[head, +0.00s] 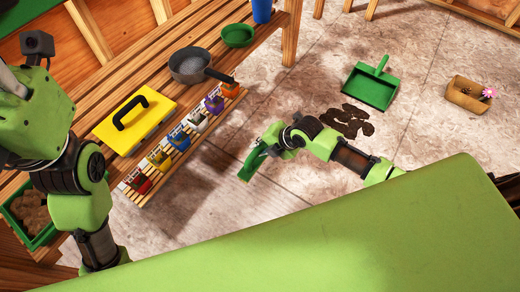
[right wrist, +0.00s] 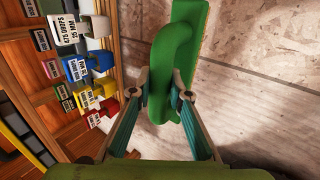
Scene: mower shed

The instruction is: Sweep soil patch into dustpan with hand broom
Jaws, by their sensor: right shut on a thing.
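A dark brown soil patch (head: 348,121) lies on the concrete floor in the head view. The green dustpan (head: 369,90) lies just beyond it, apart from my right gripper, its handle pointing away. My right gripper (head: 270,146) is shut on the green hand broom (head: 250,164), left of and nearer than the soil. In the right wrist view the fingers hold the curved green broom handle (right wrist: 159,80) between them; the bristles are not clearly seen. My left arm is raised at the left edge of the head view; its fingers cannot be made out clearly.
A brown box with a pink flower (head: 466,95) sits right.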

